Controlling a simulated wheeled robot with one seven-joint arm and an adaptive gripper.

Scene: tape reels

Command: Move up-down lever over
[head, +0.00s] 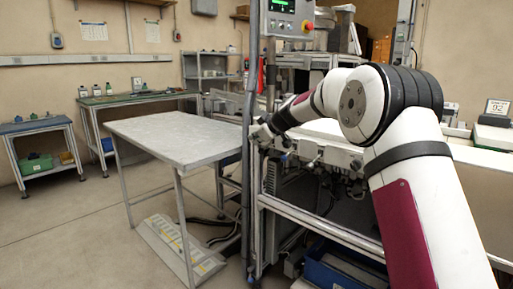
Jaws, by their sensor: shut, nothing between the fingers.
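My gripper (257,132) is at the far end of my arm, beside the grey vertical post (248,190) at the left end of the machine (340,160). It is small and dark in this view; its fingers look closed, and I see nothing held in them. I cannot clearly pick out the up-down lever; small dark fittings crowd the machine's front rail near the gripper. I cannot tell whether the gripper touches any of them.
A control box (287,18) with a green display and a red button is above the gripper. A bare grey table (175,135) stands left of the post. A blue crate (345,270) sits low under the machine. Open floor (70,240) lies at left.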

